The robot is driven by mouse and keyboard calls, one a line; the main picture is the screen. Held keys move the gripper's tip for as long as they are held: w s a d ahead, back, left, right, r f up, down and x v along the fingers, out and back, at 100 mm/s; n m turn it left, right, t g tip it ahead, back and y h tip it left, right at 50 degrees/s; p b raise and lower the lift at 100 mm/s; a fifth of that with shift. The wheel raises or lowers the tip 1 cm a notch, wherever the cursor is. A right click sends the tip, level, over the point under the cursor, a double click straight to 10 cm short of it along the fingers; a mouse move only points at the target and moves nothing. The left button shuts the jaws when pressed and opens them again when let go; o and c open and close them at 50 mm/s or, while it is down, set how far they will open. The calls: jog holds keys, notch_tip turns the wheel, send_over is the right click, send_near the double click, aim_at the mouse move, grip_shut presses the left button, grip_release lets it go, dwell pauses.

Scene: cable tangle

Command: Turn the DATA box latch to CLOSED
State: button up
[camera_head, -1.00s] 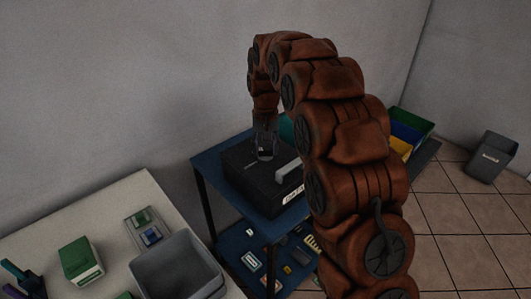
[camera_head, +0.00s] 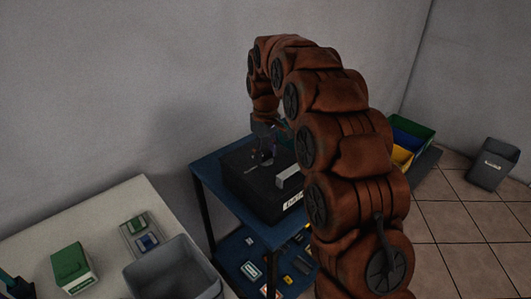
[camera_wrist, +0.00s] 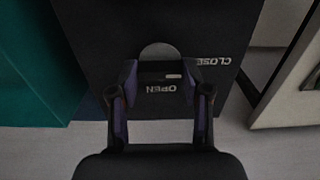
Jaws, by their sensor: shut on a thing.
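The black DATA box (camera_head: 240,182) stands on a blue cart, with a white DATA label (camera_head: 294,200) on its front. My gripper (camera_head: 265,158) points down onto the box top. In the wrist view my gripper (camera_wrist: 160,86) has its fingers on either side of the dark latch (camera_wrist: 148,74), which carries a small pale mark, and is shut on it. The word OPEN (camera_wrist: 162,89) shows upside down between the fingers, by the latch. The word CLOSE (camera_wrist: 213,61) shows to the right. A grey round part (camera_wrist: 157,50) lies just beyond the latch. The latch's exact angle is hard to tell.
The blue cart (camera_head: 207,172) has small parts on its lower shelf. A pale table (camera_head: 100,215) at left holds a grey bin (camera_head: 172,270) and a green-topped box (camera_head: 70,265). Colored bins (camera_head: 410,130) stand behind my arm. Open floor lies at right.

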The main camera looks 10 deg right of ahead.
aim_at(265, 154)
dwell(0.4)
jog(key=o, duration=1.2)
jog(key=shift+c, duration=0.2)
jog(key=shift+r, duration=0.1)
notch_tip(265, 154, up, 12)
jog(key=s+r+m+p, duration=0.2)
jog(key=s+p, duration=0.1)
jog(key=s, duration=1.5)
jog(key=s+f+m+g+p, duration=0.1)
jog(key=s+f, duration=0.3)
jog(key=s, duration=0.8)
jog(key=s+d+f+m+p, duration=0.1)
jog(key=s+f+m+p, duration=0.1)
jog(key=s, duration=1.1)
jog(key=shift+f+m+g, duration=0.3)
jog(key=shift+f+g, duration=0.1)
jog(key=shift+f, duration=0.45)
